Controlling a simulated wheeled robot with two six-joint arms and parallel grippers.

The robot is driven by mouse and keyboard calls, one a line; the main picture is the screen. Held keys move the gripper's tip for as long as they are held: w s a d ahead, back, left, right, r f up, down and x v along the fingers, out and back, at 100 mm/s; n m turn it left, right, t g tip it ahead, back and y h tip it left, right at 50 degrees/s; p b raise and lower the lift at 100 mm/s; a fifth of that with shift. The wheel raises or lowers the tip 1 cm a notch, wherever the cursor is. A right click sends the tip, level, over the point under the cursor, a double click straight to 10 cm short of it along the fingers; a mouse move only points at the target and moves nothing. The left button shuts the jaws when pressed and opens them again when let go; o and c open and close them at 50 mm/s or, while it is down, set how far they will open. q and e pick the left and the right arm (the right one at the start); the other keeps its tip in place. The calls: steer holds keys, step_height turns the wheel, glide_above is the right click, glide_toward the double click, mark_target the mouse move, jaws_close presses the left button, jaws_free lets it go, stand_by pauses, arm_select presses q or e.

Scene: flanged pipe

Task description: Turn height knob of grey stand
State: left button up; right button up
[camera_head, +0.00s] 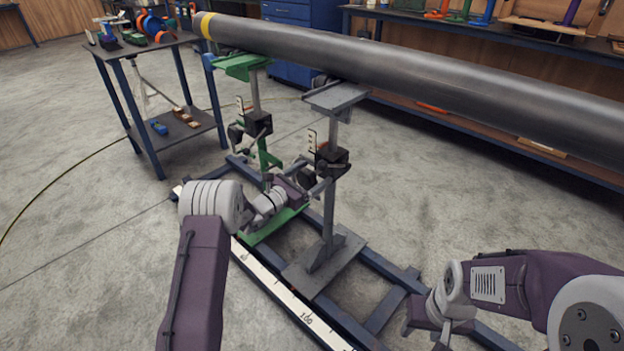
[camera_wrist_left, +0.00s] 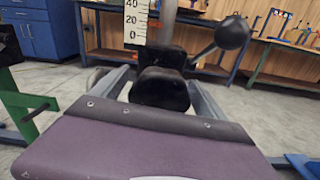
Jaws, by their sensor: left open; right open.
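The grey stand (camera_head: 328,215) stands upright on the rail frame, its top plate under the pipe (camera_head: 400,72). A black clamp block (camera_head: 333,156) sits partway up its post. In the left wrist view a black knob (camera_wrist_left: 160,88) faces me below the scale plate (camera_wrist_left: 137,20), with a black ball lever (camera_wrist_left: 233,33) to its right. My left gripper (camera_head: 312,185) is open at the block; in the wrist view its grey fingers (camera_wrist_left: 160,90) lie on either side of the knob. Contact cannot be told. My right gripper (camera_head: 428,325) is open and empty, low at the right.
A green stand (camera_head: 256,100) is close behind and left of the grey one. The rail frame (camera_head: 385,312) with a ruler strip (camera_head: 290,298) lies on the floor. A side table (camera_head: 148,50) with tools stands at the left, a workbench (camera_head: 480,28) behind. Floor at left is clear.

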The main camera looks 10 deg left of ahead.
arm_select(q)
steer(key=c, duration=1.4)
steer(key=shift+o, duration=0.2)
steer(key=shift+f+m+b, duration=0.15)
steer(key=shift+m+b, duration=0.7)
steer(key=shift+m, duration=0.05)
steer(key=m+b, duration=0.5)
steer(key=b, duration=0.1)
steer(key=shift+d+f, duration=0.1)
steer(key=shift+f, duration=0.05)
steer(key=shift+m+b, duration=1.1)
steer(key=shift+b, duration=0.1)
steer(key=shift+r, duration=0.2)
steer(key=o, duration=1.4)
steer(key=shift+c, duration=0.2)
